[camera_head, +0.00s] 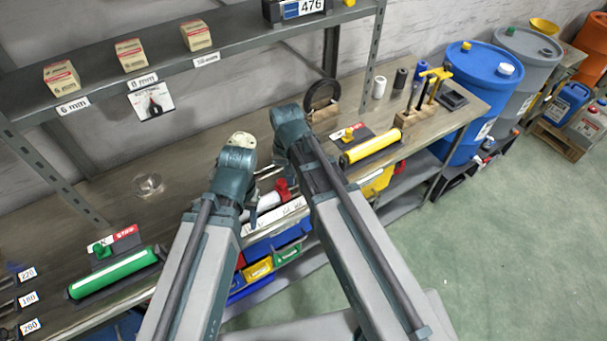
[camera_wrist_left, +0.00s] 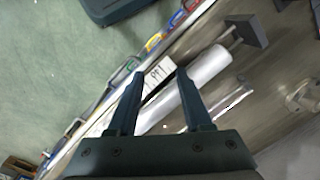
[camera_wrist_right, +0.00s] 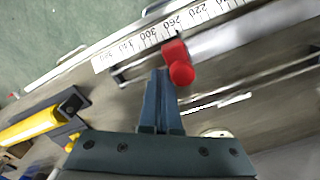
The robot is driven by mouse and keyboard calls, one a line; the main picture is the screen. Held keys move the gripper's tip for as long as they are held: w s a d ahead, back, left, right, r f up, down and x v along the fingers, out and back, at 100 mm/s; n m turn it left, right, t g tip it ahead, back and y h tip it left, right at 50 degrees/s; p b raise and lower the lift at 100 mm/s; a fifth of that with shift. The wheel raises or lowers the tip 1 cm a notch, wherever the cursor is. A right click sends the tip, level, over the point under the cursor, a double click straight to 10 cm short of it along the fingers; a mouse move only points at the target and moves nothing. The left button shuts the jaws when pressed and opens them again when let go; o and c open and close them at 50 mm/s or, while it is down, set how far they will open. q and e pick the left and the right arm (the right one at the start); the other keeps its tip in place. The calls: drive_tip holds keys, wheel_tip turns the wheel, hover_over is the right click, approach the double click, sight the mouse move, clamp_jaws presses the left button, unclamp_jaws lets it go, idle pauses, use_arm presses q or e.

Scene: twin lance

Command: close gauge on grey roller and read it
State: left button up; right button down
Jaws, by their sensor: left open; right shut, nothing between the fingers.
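The grey roller (camera_wrist_left: 205,70) lies along the bench front in the left wrist view. It also shows in the right wrist view (camera_wrist_right: 240,35); in the head view my arms mostly hide it. The gauge's white scale (camera_wrist_right: 152,38) runs beside it with printed numbers, and its red knob (camera_wrist_right: 181,72) sits at the roller. The scale also shows in the head view (camera_head: 272,216). My left gripper (camera_wrist_left: 161,73) is open above the roller and scale, with nothing clearly held. My right gripper (camera_wrist_right: 161,72) is shut and empty, its tips close beside the red knob; contact cannot be told.
A green roller (camera_head: 115,273) lies at the left and a yellow roller (camera_head: 371,147) at the right. Colored bins (camera_head: 258,270) sit below the front edge. A shelf (camera_head: 225,47) with boxes hangs above.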

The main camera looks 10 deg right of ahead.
sight(279, 183)
drive_tip(key=shift+a, duration=0.15)
drive_tip(key=shift+s+a, duration=0.25)
drive_tip(key=shift+a, duration=0.4)
drive_tip(key=shift+s+a, duration=0.25)
drive_tip(key=shift+a, duration=0.5)
drive_tip(key=shift+s+a, duration=0.15)
drive_tip(key=shift+a, duration=0.15)
drive_tip(key=shift+d, duration=0.2)
drive_tip(key=shift+w+d, duration=0.35)
drive_tip(key=shift+d, duration=0.4)
